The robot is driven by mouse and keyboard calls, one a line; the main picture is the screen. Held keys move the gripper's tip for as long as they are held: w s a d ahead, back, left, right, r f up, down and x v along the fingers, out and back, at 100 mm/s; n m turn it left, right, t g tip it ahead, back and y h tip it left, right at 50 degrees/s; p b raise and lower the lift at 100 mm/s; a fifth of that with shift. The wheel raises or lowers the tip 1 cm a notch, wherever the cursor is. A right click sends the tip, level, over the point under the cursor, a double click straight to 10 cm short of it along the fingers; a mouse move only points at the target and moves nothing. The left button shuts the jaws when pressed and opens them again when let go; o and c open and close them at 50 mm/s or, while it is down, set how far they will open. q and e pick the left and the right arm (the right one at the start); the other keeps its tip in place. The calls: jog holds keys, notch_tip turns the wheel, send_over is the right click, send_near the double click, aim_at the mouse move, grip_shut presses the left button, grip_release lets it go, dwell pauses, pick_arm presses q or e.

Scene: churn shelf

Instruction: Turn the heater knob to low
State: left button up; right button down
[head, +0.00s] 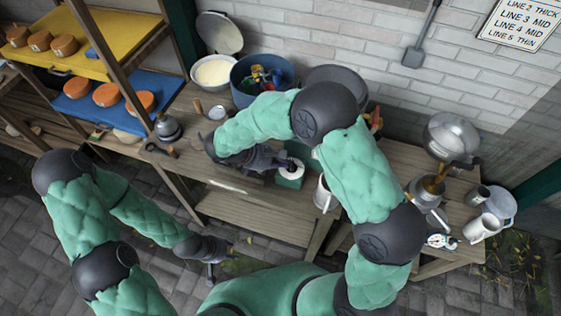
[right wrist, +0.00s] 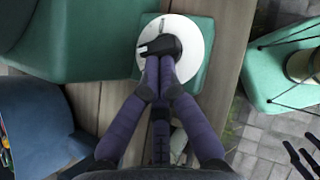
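The heater is a small green box (head: 290,182) with a round white dial (head: 292,170), on the wooden bench near the middle of the head view. In the right wrist view the white dial (right wrist: 192,42) carries a black knob (right wrist: 160,46) whose narrow end points left. My right gripper (head: 284,163) reaches the dial from the left. In the right wrist view its purple fingers (right wrist: 160,64) are together, with their tips at the knob's lower edge. Whether they pinch the knob is unclear. My left gripper (head: 211,272) hangs low, away from the bench; its fingers are too small to read.
A white mug (head: 323,196) stands right of the heater. A blue pot (head: 262,76) and a pan of white contents (head: 213,71) are behind. A metal pot (head: 450,135) sits on a burner at right. The wall sign (head: 523,24) lists lines as thick, mid or thin.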

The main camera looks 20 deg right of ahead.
jog(key=m+g+p, duration=0.1)
jog(key=m+g, duration=0.1)
jog(key=m, duration=0.1)
jog(key=shift+w+d+p, duration=0.15)
jog(key=shift+w+p, duration=0.2)
jog(key=shift+w, duration=0.05)
jog(key=shift+w+d+m+g+y+p, duration=0.2)
jog(key=shift+m+g+y+p, duration=0.15)
jog(key=shift+m+g, duration=0.55)
jog(key=shift+w+d+m+g+y+p, duration=0.1)
jog(key=shift+w+m+g+y+p, duration=0.2)
jog(key=shift+m+g, duration=0.55)
jog(key=shift+s+m, duration=0.1)
jog(key=shift+m, duration=0.15)
